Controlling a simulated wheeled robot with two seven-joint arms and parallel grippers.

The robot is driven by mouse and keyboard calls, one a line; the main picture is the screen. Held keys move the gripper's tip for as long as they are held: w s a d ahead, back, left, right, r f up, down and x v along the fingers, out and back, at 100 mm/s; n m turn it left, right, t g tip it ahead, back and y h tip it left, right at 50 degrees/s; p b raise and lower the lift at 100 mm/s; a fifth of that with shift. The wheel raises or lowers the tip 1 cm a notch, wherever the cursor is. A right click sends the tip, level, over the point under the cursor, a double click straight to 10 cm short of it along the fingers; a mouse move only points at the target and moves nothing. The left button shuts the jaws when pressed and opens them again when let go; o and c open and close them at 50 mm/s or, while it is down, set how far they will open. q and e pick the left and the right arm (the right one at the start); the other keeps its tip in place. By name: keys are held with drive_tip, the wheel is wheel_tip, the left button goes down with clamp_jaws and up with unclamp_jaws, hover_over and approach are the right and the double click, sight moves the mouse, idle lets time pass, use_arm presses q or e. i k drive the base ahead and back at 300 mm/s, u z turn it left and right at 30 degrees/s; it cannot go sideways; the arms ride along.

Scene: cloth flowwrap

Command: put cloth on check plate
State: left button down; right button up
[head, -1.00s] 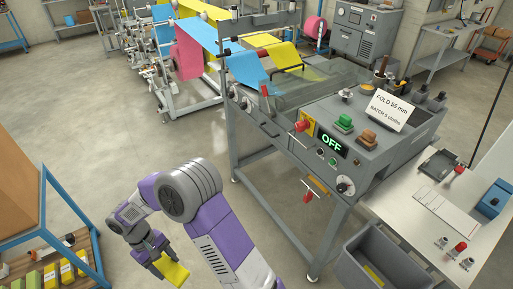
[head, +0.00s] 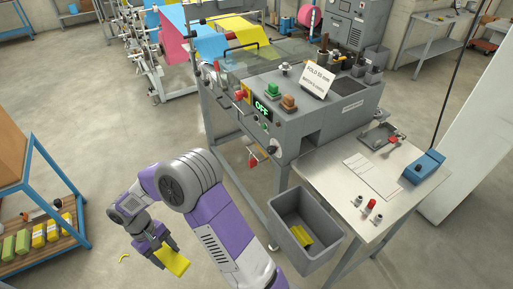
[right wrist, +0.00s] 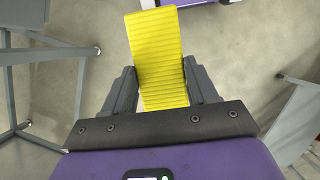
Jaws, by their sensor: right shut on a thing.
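My right gripper (head: 158,248) is shut on a folded yellow cloth (head: 174,262), held over the open floor at the lower left of the head view. In the right wrist view the ribbed yellow cloth (right wrist: 158,60) sticks out from between the two dark fingers (right wrist: 160,92). A small dark plate with a red-tipped part (head: 377,138), which looks like the check plate, lies on the pale side table (head: 335,165) at the right, well apart from the gripper. My left gripper is not in view.
A grey bin (head: 283,205) with yellow cloth inside stands before the side table. The folding machine (head: 290,125) shows OFF. A sheet (head: 372,175) and a blue device (head: 424,166) lie on the table. A blue-framed rack (head: 60,185) stands left.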

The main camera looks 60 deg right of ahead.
sight(372, 174)
drive_tip(key=k, duration=0.15)
drive_tip(key=z, duration=0.95)
